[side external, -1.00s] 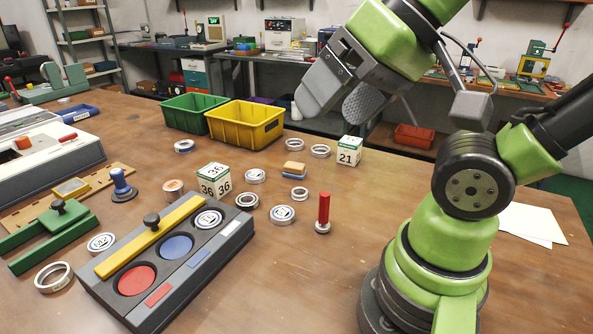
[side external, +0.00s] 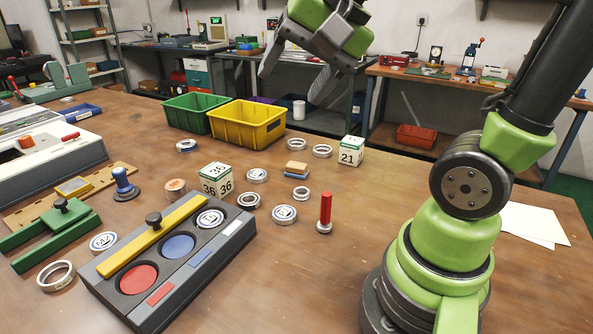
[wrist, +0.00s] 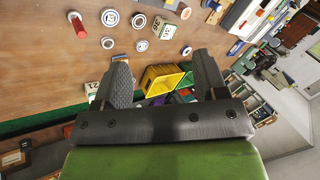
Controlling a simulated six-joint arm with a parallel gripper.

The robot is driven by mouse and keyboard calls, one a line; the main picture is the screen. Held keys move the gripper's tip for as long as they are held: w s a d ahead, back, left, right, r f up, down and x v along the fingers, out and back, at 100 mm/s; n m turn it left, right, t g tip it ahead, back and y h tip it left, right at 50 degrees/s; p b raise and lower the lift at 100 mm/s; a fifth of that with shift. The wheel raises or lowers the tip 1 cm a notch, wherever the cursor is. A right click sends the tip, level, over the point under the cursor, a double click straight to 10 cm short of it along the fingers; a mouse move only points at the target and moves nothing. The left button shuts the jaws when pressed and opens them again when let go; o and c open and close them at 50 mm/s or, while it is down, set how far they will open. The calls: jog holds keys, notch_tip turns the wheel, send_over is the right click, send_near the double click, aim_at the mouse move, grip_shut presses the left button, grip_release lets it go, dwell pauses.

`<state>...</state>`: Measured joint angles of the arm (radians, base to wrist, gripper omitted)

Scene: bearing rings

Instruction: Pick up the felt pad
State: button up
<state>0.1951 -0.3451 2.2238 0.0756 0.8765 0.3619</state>
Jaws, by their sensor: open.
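The item I take to be the felt pad (side external: 296,168) is a small block with a tan upper part and a blue layer below. It lies flat on the brown table among several rings, in front of the yellow bin. My gripper (side external: 293,82) is open and empty, high above the far edge of the table, well above and behind the pad. In the wrist view my gripper's two grey fingers (wrist: 162,62) are spread apart with nothing held between them.
The yellow bin (side external: 247,124) and green bin (side external: 191,112) stand behind the pad. A numbered box (side external: 350,150) and a red peg (side external: 325,209) stand to its right, another box (side external: 216,180) to its left. A grey fixture (side external: 180,262) fills the front left.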

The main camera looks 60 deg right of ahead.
jog(key=w+d+f+m+g, duration=0.1)
jog(key=w+d+f+m, duration=0.3)
jog(key=w+d+m, duration=0.45)
jog(key=m, duration=1.4)
send_near(297, 164)
jog(key=f, duration=0.1)
jog(key=w+a+f+g, duration=0.1)
jog(key=shift+w+a+f+m, duration=0.15)
jog(key=shift+w+f+m, duration=0.1)
jog(key=shift+f, duration=0.1)
jog(key=shift+w+d+x, duration=0.15)
jog(key=shift+x, duration=1.4)
jog(key=shift+w+d+x, duration=0.1)
jog(key=shift+d+x, duration=0.05)
jog(key=shift+x, duration=1.4)
jog(key=shift+d+r, duration=0.1)
jog(key=c, duration=1)
